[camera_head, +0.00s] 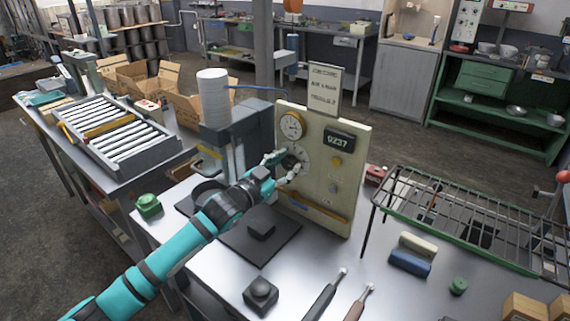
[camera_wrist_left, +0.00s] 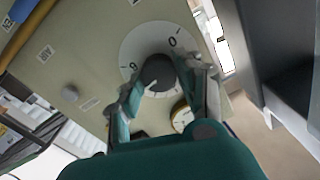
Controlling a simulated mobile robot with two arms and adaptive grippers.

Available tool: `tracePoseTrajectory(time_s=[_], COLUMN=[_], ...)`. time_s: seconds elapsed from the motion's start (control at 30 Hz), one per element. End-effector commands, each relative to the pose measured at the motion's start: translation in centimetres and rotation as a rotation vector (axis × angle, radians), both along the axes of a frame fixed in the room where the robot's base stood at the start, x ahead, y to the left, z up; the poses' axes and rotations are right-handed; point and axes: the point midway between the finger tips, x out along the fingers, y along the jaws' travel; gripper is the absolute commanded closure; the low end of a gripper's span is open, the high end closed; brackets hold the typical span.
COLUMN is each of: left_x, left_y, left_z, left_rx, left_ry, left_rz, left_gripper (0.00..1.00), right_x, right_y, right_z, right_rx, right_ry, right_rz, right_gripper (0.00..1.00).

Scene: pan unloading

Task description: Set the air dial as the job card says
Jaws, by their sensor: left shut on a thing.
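The air dial (camera_wrist_left: 157,74) is a dark round knob with a white pointer mark on a pale scale plate (camera_wrist_left: 133,48) with printed numbers. It sits on the upright cream control panel (camera_head: 340,185). My left gripper (camera_head: 287,163) reaches the panel from the left and is shut on the dial; its fingers (camera_wrist_left: 162,88) lie on either side of the knob in the left wrist view. The job card (camera_head: 324,88) stands above the panel; its small print is hard to read. A round gauge (camera_head: 292,125) is above the dial. My right gripper does not show.
A display (camera_head: 340,141) reading 0Z37 is right of the gauge. A green-edged wire rack (camera_head: 450,215) stands right of the panel. A dark machine with a white cylinder (camera_head: 213,97) is close on the left. Tools (camera_head: 325,295) lie on the front table.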

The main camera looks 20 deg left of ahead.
Motion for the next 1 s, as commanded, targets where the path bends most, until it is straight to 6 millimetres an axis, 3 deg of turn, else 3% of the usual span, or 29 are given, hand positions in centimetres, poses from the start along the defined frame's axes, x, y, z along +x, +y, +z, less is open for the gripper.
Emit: tracePoseTrajectory(time_s=[0.03,0.2,0.57,1.0], left_x=[0.0,0.0,-0.6,-8.6], left_y=[0.0,0.0,0.2,3.1], left_z=[0.0,0.0,-0.1,-0.2], left_rx=[0.0,-0.001,0.0,0.002], left_ry=[0.0,-0.001,0.0,0.003], left_rz=[0.0,0.0,0.0,-0.001], left_gripper=[0.63,0.41,0.41,0.41], right_x=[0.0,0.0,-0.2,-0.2], right_y=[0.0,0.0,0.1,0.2], right_z=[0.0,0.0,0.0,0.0], right_rx=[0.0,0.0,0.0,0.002], right_ry=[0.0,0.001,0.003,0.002], right_rz=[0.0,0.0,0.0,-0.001], right_gripper=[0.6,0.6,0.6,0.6])
